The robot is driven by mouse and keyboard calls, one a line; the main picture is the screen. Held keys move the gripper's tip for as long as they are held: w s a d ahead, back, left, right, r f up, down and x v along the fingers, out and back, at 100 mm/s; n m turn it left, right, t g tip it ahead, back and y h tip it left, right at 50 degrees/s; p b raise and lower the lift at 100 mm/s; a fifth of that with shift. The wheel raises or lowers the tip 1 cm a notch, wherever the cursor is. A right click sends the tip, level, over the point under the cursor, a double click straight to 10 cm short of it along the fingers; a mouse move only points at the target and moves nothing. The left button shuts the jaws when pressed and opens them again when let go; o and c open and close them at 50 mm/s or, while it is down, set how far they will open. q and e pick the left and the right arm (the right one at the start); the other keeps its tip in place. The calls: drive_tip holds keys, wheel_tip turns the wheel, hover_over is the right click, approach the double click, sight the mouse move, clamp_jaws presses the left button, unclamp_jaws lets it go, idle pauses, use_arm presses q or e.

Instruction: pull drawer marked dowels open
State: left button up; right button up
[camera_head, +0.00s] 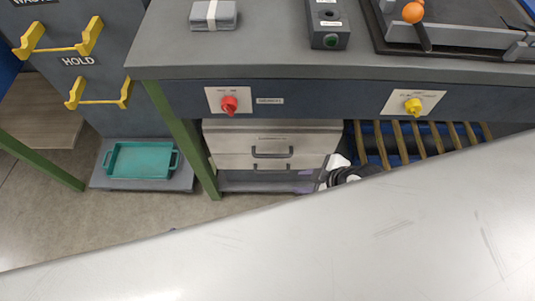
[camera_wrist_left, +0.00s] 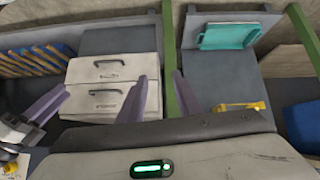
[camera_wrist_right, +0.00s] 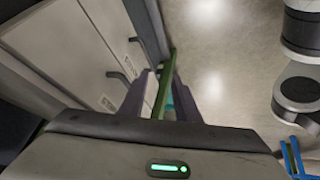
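A pale grey two-drawer cabinet (camera_head: 232,144) stands under the bench, with its drawer fronts looking closed. Each drawer has a dark bar handle; the upper handle (camera_head: 272,155) has a small label above it, too small to read. In the left wrist view the cabinet (camera_wrist_left: 135,68) appears upside down. My right gripper (camera_head: 308,175) is low, just right of the drawer fronts. In the right wrist view its fingers (camera_wrist_right: 163,92) are apart and empty, with the handles (camera_wrist_right: 118,78) to their left. My left gripper (camera_wrist_left: 160,92) is open and empty, facing the cabinet and bench leg; the head view does not show it.
The bench front (camera_head: 330,96) with red (camera_head: 229,105) and yellow (camera_head: 413,106) knobs overhangs the cabinet. A green bench leg (camera_head: 182,138) stands left of it. A teal tray (camera_head: 142,160) sits further left. Wooden slats (camera_head: 398,142) lie to the right.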

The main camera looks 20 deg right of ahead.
sight(270, 156)
drive_tip(key=w+d+n+g+b, duration=0.1)
drive_tip(key=w+d+n+g, duration=0.1)
drive_tip(key=w+d+n, duration=0.25)
drive_tip(key=w+a, duration=0.2)
drive_tip(key=a, duration=0.1)
drive_tip(key=w+a+f+b, duration=0.1)
drive_tip(key=w+a, duration=0.4)
drive_tip(key=a, duration=0.1)
drive_tip(key=shift+w+a+f+b, duration=0.2)
drive_tip(key=shift+a+b, duration=0.1)
drive_tip(key=shift+b, duration=0.1)
drive_tip(key=shift+f, duration=0.15)
clamp_jaws()
